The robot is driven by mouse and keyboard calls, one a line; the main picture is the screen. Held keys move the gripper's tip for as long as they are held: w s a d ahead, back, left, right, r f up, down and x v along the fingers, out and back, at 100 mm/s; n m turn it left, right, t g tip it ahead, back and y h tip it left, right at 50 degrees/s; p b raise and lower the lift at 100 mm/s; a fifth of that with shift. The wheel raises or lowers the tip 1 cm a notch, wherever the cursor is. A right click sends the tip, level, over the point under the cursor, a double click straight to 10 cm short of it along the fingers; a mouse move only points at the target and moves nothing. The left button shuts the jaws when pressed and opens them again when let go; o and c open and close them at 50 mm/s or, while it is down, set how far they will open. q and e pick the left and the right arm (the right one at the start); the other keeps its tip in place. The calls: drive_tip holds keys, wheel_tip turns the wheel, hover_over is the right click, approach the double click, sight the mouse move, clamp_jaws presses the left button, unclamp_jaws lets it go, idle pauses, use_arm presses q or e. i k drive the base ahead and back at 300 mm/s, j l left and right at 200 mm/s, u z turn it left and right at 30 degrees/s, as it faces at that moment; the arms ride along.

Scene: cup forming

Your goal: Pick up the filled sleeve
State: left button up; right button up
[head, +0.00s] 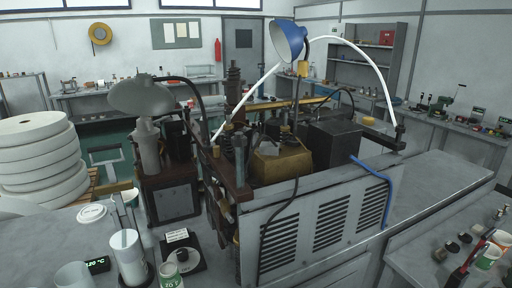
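A white upright cylinder (128,257) stands in a dark round base on the grey bench at the lower left. It may be the filled sleeve, but I cannot tell for sure what it holds. A paler, translucent cup-like piece (75,276) is left of it, cut off by the bottom edge. A paper cup with green print (171,277) stands to its right, also partly cut off. Neither of my grippers shows in the head view, and nothing visible is touching the white cylinder.
A grey machine with slatted vents (318,228) fills the middle. A small black device with a label card (182,252), a white lid (92,213) and a digital display (97,265) crowd the left bench. Large white rolls (40,160) stand at far left. Another cup (488,257) is at lower right.

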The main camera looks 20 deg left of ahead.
sight(126, 244)
drive_tip(key=j+u, duration=0.1)
drive_tip(key=u, duration=0.3)
drive_tip(key=j+u, duration=0.1)
drive_tip(key=u, duration=0.35)
drive_tip(key=j+u, duration=0.15)
drive_tip(key=u, duration=0.25)
drive_tip(key=j+u, duration=0.1)
drive_tip(key=u, duration=0.35)
